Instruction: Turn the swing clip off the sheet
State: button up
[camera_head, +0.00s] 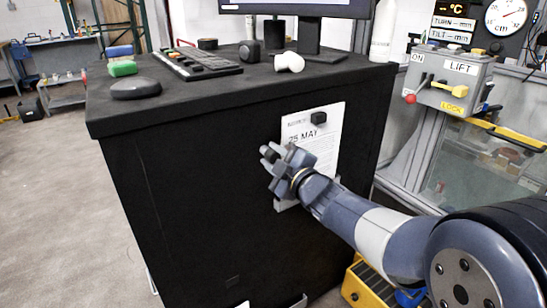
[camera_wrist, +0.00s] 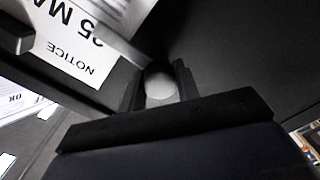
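The sheet (camera_head: 325,145) is a white page headed "25 MAY" on the front face of the black cabinet. A small black block (camera_head: 318,119), which may be part of the swing clip, sits on its upper part. My gripper (camera_head: 271,158) is at the sheet's left edge and hides part of it. The wrist view shows the sheet (camera_wrist: 72,52) at upper left and my gripper's two fingers (camera_wrist: 160,84) apart. A pale round piece (camera_wrist: 159,87) shows between them. I cannot tell whether it is gripped or belongs to the clip.
The black cabinet (camera_head: 190,190) carries a keyboard-like panel (camera_head: 203,63), a monitor (camera_head: 300,8) and small items on top. A grey lever box (camera_head: 448,80) stands at right. A yellow case (camera_head: 365,287) is on the floor below my arm.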

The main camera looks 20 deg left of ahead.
grip_shut()
jog(key=shift+f+n+b, duration=0.1)
jog(key=shift+n+b, duration=0.2)
jog(key=shift+b, duration=0.2)
jog(key=shift+f+n+b, duration=0.15)
jog(key=shift+n+b, duration=0.85)
jog(key=shift+b, duration=0.1)
jog(key=n+b, duration=0.3)
jog(key=n, duration=0.1)
jog(key=shift+n+b, duration=0.3)
jog(key=shift+b, duration=0.1)
jog(key=n+b, duration=0.4)
jog(key=n, duration=0.2)
jog(key=shift+n+b, duration=1.15)
jog(key=shift+n, duration=1.15)
